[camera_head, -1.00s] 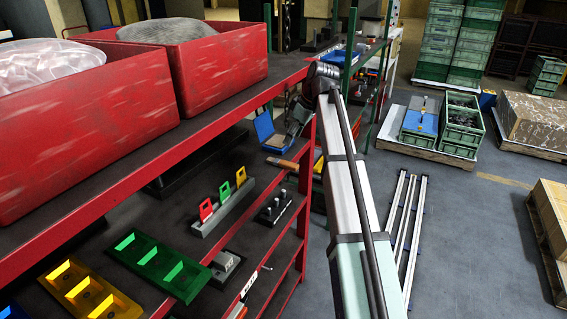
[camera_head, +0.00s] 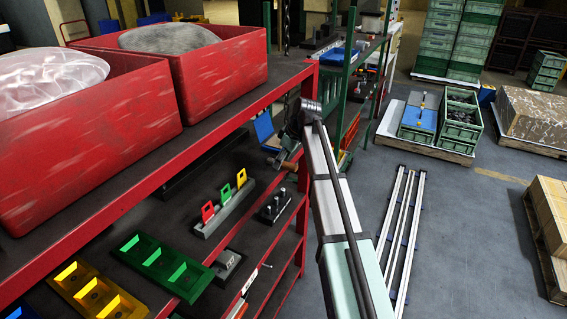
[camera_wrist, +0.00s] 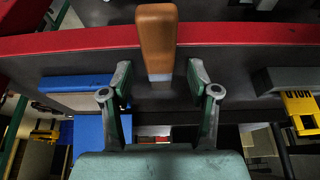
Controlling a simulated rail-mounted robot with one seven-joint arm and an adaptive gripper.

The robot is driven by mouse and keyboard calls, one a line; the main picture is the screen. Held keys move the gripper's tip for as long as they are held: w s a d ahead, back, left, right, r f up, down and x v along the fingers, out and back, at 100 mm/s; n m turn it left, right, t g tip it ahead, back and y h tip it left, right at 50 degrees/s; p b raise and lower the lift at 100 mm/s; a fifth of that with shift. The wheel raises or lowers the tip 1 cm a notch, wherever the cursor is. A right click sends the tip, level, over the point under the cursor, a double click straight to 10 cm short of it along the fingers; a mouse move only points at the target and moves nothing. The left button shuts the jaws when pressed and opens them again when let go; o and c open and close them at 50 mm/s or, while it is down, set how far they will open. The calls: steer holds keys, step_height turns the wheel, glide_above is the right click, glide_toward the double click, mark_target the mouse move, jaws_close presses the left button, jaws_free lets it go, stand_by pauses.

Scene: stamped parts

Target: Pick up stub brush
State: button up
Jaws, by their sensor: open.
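The stub brush (camera_wrist: 157,40) shows in the wrist view as a rounded brown block, apparently wooden, with a short grey end pointing toward my gripper. My gripper (camera_wrist: 158,80) is open, its two fingers on either side of the brush's grey end with gaps on both sides. I cannot tell its height against the brush. In the head view, my gripper is small and partly hidden near the shelf's red post, and a bit of the brown brush (camera_head: 290,166) shows just below it.
The red shelf edge (camera_wrist: 75,43) crosses behind the brush. A blue item (camera_wrist: 88,137) lies left and a yellow tag (camera_wrist: 300,112) right. In the head view, red bins (camera_head: 215,65) stand on the upper shelf, and tagged parts (camera_head: 225,205) are on the lower shelf.

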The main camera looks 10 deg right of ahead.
steer(key=shift+f, duration=0.15)
steer(key=shift+a, duration=0.1)
jaws_close()
steer(key=shift+b, duration=0.35)
